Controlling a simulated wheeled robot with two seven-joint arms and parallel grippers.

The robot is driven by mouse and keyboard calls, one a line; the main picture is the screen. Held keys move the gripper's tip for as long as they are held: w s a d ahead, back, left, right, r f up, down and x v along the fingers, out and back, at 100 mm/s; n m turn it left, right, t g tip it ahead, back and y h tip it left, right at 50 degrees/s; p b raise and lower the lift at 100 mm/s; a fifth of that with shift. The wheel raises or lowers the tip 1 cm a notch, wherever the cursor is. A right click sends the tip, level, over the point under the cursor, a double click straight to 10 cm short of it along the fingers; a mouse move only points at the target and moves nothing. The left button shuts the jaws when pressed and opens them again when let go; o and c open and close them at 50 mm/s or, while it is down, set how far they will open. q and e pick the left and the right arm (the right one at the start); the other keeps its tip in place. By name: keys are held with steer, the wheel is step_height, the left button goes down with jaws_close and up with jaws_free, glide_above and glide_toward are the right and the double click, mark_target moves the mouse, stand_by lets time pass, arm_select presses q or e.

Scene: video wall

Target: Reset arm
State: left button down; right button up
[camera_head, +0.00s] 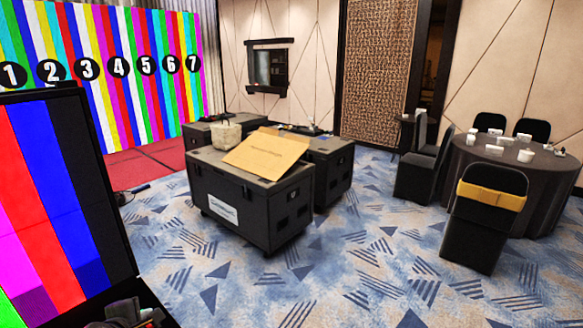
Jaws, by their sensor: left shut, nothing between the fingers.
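My left gripper (126,312) shows only in part at the bottom left edge of the head view, dark grey and low in the frame. It is shut with nothing between its fingers. It is just to the right of the lower end of a near panel (55,200) with coloured bars in a black frame. The rest of my left arm is cut off by the picture edge. My right gripper is not in view.
A colour-bar video wall (120,95) is at the back left, a round table (525,185) with chairs at right. The patterned carpet (350,240) is open.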

arm_select(q)
steer(key=s+d+f+m+g+h, duration=0.1)
steer(key=s+d+f+m+g, duration=0.1)
steer(key=s+d+f+m, duration=0.45)
steer(key=s+d+f+m+g, duration=0.2)
steer(key=s+f+m+g, duration=0.15)
steer(key=s+m, duration=0.55)
steer(key=s+d+f+m+g+h, duration=0.1)
steer(key=s+d+f+m+g, duration=0.1)
steer(key=s+d+f+m, duration=0.35)
steer(key=s+a+f+m+b, duration=0.1)
steer(key=s+f+m, duration=0.15)
steer(key=f, duration=1.25)
steer(key=s+f+m+b, duration=0.1)
steer(key=s+f, duration=0.2)
steer(key=f, duration=1.2)
steer(key=s+a+f+g, duration=0.2)
steer(key=s+a+f, duration=0.1)
steer(key=s+f, duration=1.2)
